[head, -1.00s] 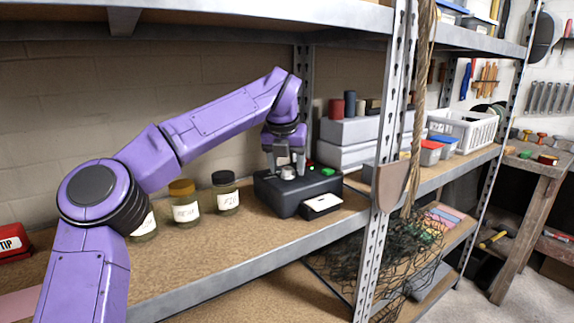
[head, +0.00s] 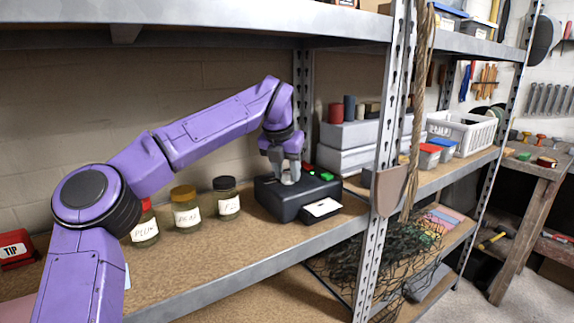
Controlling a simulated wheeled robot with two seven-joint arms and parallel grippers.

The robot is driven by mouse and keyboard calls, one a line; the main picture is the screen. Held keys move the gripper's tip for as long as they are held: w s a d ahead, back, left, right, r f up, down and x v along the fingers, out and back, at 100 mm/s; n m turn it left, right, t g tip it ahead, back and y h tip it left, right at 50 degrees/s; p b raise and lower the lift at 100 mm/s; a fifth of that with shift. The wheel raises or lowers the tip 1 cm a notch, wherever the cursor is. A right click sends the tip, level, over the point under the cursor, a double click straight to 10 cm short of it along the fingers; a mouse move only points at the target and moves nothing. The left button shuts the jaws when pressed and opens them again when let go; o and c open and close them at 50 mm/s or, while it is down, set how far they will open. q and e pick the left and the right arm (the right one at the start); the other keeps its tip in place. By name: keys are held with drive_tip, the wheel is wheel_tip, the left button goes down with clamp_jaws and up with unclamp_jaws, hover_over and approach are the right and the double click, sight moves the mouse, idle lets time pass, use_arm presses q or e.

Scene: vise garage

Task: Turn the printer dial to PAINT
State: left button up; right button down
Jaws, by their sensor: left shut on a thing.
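The black label printer (head: 285,206) sits on the shelf board, with a white label (head: 322,207) at its front right and a green button (head: 327,176) on top. My left gripper (head: 288,178) points down over the printer's top and is shut on the dial (head: 287,181). The fingers cover most of the dial, so its marks and its setting cannot be read. My right gripper is not in view.
Jars with red, yellow (head: 186,207) and black lids (head: 226,197) stand left of the printer. A metal upright (head: 372,220) and a hanging rope (head: 416,110) stand to its right. Grey boxes (head: 355,140) are behind. A red TIP box (head: 15,251) is at far left.

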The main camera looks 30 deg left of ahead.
sight(288, 173)
use_arm(q)
drive_tip(key=m+h+p, duration=0.1)
drive_tip(key=m+p, duration=0.2)
drive_tip(key=p, duration=0.2)
drive_tip(key=m+h+p, duration=0.1)
drive_tip(key=m+p, duration=0.3)
drive_tip(key=p, duration=0.1)
drive_tip(key=m+g+h+p, duration=0.1)
drive_tip(key=m+h+p, duration=0.1)
drive_tip(key=m+p, duration=0.2)
drive_tip(key=shift+a+r+p, duration=0.3)
drive_tip(key=shift+p, duration=0.35)
drive_tip(key=shift+w+f+m+g+h+p, duration=0.15)
drive_tip(key=shift+m+g+p, duration=0.1)
drive_tip(key=shift+m+p, duration=0.45)
drive_tip(key=shift+s+f+m+g+h+p, duration=0.15)
drive_tip(key=shift+m+g+p, duration=0.1)
drive_tip(key=shift+m+p, duration=0.45)
drive_tip(key=shift+w, duration=0.1)
drive_tip(key=o, duration=1)
